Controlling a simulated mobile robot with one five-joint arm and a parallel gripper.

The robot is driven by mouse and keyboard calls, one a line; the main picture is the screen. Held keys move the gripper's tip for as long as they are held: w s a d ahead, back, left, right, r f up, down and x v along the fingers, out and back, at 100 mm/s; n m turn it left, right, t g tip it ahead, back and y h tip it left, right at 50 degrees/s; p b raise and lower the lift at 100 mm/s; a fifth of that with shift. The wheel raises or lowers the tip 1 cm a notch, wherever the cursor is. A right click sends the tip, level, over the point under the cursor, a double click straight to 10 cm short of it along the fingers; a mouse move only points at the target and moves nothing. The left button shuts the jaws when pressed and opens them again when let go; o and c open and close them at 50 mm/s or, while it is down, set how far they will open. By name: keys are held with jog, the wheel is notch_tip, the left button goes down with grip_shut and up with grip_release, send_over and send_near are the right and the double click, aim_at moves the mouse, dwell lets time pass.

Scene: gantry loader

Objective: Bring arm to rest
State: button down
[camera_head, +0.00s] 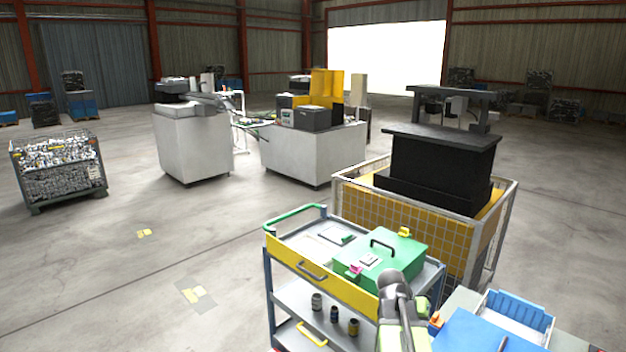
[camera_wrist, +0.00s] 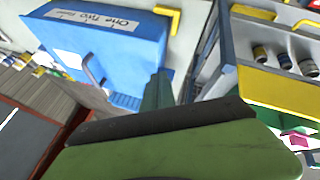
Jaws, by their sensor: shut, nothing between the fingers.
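My gripper (camera_wrist: 158,92) shows in the wrist view as narrow teal fingers, shut together with nothing between them. They stick up past a wide green part with a dark edge that fills the bottom of that view. In the head view my arm (camera_head: 400,305), grey and green, stands at the lower right, in front of the trolley's right end. The gripper's tips cannot be made out there.
The trolley (camera_head: 320,277) carries a green case (camera_head: 393,262), with several cans on its shelf. A labelled blue case (camera_wrist: 110,45) is close in the wrist view. A blue bin (camera_head: 520,312) stands at right. The caged black machine (camera_head: 440,165) is behind; the left floor is open.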

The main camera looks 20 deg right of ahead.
jog(key=w+a+f+n+t+y, duration=0.1)
jog(key=w+a, duration=0.2)
jog(key=a, duration=0.5)
jog(key=w+a+f+n+y, duration=0.1)
jog(key=w+a+n, duration=0.1)
jog(key=a, duration=0.5)
jog(key=s+a+f+n+y, duration=0.1)
jog(key=a+n, duration=0.1)
jog(key=a, duration=0.5)
jog(key=s+a+f+n+g+y, duration=0.1)
jog(key=a+n+y, duration=0.1)
jog(key=a, duration=0.6)
jog(key=s+a+f+n+y+b, duration=0.1)
jog(key=s+a, duration=0.1)
jog(key=a, duration=0.6)
jog(key=shift+a+n, duration=0.2)
jog(key=shift+n, duration=0.2)
